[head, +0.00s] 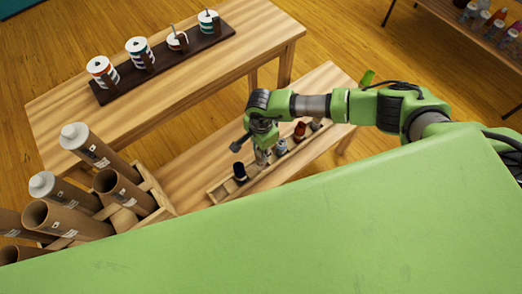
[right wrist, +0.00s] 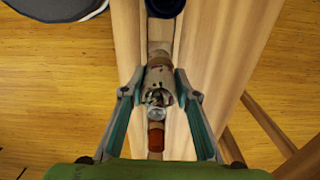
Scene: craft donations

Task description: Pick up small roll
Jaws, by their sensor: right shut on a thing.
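A small roll (right wrist: 159,82), beige with dark speckles, stands between the fingers of my right gripper (right wrist: 160,97) in the right wrist view. The fingers are shut on it, one on each side. In the head view my right gripper (head: 262,150) reaches down over a narrow wooden tray (head: 216,194) and mostly hides the roll. The roll is in line with the tray's other small items; I cannot tell whether it still touches the tray. My left gripper is not in view.
In the tray, a dark item (head: 240,172) stands left of the gripper; a grey one (head: 280,147) and an orange-red one (head: 299,132) stand right. Cardboard tubes (head: 122,188) fill a wooden crate at left. Several striped spools (head: 102,72) stand on a dark board behind.

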